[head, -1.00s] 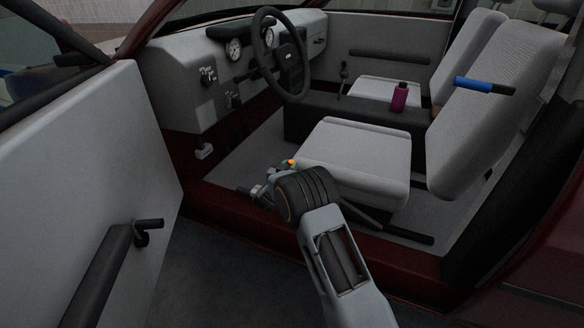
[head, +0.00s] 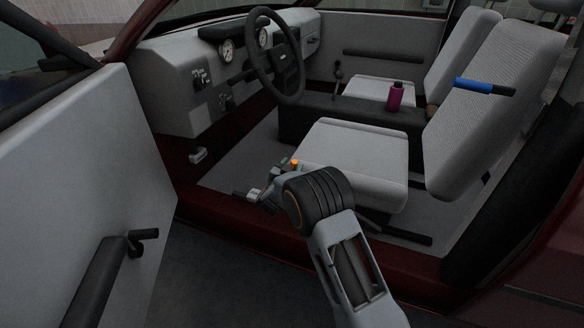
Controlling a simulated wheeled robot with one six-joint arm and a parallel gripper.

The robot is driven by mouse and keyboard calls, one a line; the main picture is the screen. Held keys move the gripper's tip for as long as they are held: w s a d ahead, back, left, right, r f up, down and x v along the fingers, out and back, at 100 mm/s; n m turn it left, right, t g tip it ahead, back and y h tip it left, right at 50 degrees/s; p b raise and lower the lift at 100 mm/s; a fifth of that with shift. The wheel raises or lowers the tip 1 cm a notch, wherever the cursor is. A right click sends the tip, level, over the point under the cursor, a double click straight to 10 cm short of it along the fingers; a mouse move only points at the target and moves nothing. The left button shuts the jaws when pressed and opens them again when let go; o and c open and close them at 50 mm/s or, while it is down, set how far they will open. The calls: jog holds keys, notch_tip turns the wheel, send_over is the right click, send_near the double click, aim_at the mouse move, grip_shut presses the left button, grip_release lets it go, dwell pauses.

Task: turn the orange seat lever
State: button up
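A small orange piece (head: 295,164) shows at the front lower corner of the near seat (head: 350,155), just above my wrist. It looks like the end of the orange lever, but most of it is hidden and I cannot tell its angle. A small green spot sits beside it. My gripper (head: 256,195) is low in the door opening, left of and below the orange piece, in front of the seat. Its fingers are small and dark, so its opening is unclear. I cannot tell whether it touches the lever.
The open door (head: 85,170) with a dark handle stands at the left. The steering wheel (head: 277,55) is above and beyond the gripper. A purple bottle (head: 395,97) stands on the dark console. A blue-gripped bar (head: 474,85) sticks out by the near seat back. The red sill runs below my arm.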

jog(key=shift+s, duration=0.1)
jog(key=p+v, duration=0.4)
jog(key=v, duration=0.9)
jog(key=shift+s, duration=0.3)
jog(key=shift+a, duration=0.1)
